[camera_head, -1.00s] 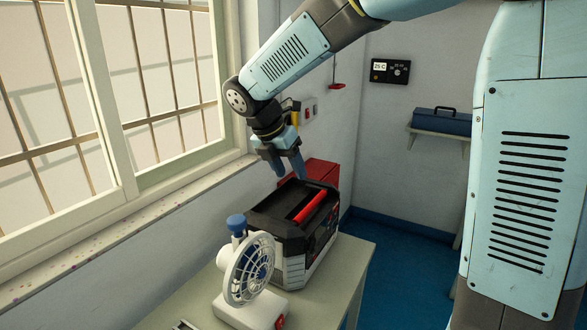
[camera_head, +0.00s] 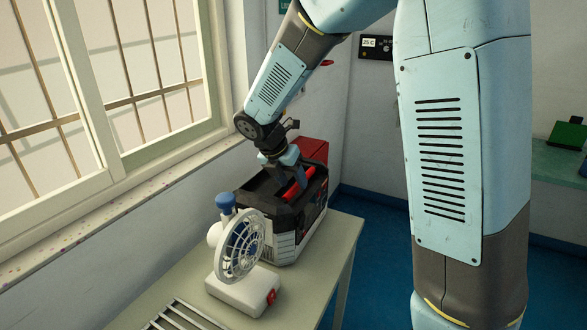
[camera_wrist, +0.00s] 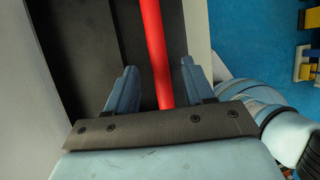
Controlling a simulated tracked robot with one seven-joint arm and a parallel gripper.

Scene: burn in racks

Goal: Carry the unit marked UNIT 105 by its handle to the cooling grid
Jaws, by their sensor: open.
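A black and grey unit (camera_head: 291,243) with a red bar handle (camera_head: 300,184) along its top stands on a pale table. No UNIT 105 marking can be read. My gripper (camera_head: 287,176) is lowered to the top of the unit. In the wrist view the red handle (camera_wrist: 153,50) runs between the two blue fingers of my gripper (camera_wrist: 158,88). A metal slatted grid (camera_head: 178,318) lies at the near end of the table, cut off by the frame edge.
A white desk fan (camera_head: 240,247) with a blue knob stands on the table (camera_head: 340,240) in front of the unit, close to it. A red box (camera_head: 313,149) is behind the unit. The window wall is close on the left. Blue floor (camera_head: 375,250) is open to the right.

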